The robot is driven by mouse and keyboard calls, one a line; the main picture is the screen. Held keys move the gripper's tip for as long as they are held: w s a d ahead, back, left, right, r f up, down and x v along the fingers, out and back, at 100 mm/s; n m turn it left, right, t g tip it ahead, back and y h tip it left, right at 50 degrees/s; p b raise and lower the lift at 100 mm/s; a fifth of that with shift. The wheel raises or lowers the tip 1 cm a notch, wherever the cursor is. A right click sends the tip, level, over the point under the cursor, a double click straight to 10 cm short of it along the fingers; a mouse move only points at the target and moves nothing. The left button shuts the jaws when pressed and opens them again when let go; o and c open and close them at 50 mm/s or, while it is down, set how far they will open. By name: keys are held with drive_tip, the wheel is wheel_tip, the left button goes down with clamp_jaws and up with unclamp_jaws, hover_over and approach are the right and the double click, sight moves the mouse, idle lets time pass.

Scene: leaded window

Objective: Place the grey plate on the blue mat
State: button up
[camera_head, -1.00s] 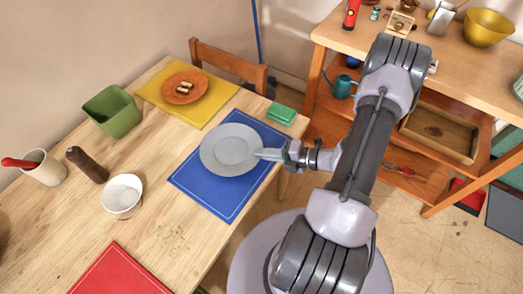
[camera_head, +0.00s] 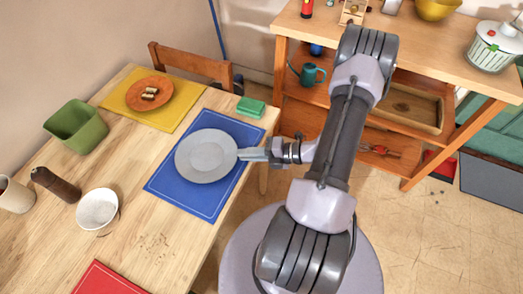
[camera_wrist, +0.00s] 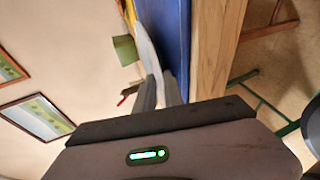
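The grey plate (camera_head: 206,156) lies flat on the blue mat (camera_head: 203,203), with mat showing around most of it. My gripper (camera_head: 241,155) is at the plate's right rim, its fingers low over the mat's right side. In the wrist view, the two fingers (camera_wrist: 160,90) stand a little apart, with the pale plate edge (camera_wrist: 147,48) just ahead of their tips. The blue mat (camera_wrist: 176,40) runs along their right. The fingers look open, clear of the rim or barely at it.
A green sponge-like block (camera_head: 250,107) lies by the mat's upper right corner. A white bowl (camera_head: 98,208), a brown mill (camera_head: 56,185) and a green bin (camera_head: 76,126) stand to the left. A chair (camera_head: 195,64) is behind the table. A wooden shelf unit (camera_head: 425,66) stands right.

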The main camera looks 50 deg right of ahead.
drive_tip(key=p+v, duration=0.3)
drive_tip(key=v, duration=0.5)
drive_tip(key=w+a+r+n+g, duration=0.2)
drive_tip(key=a+r+n+g, duration=0.25)
drive_tip(key=r+n, duration=0.4)
drive_tip(key=w+a+r+n+g, duration=0.2)
drive_tip(key=a+r+n+g, duration=0.2)
drive_tip(key=a+r+n, duration=0.45)
drive_tip(key=s+a+r+n+t+h, duration=0.1)
drive_tip(key=s+a+r+n+h, duration=0.2)
drive_tip(key=n, duration=1)
drive_tip(key=s+a+r+n+t+h, duration=0.1)
drive_tip(key=s+a+r+n+h, duration=0.2)
drive_tip(key=a+r+n, duration=0.6)
wheel_tip(320, 180, up, 2)
drive_tip(key=n, duration=0.4)
drive_tip(key=shift+a+r, duration=0.2)
drive_tip(key=shift+a, duration=0.05)
drive_tip(key=shift+t, duration=0.25)
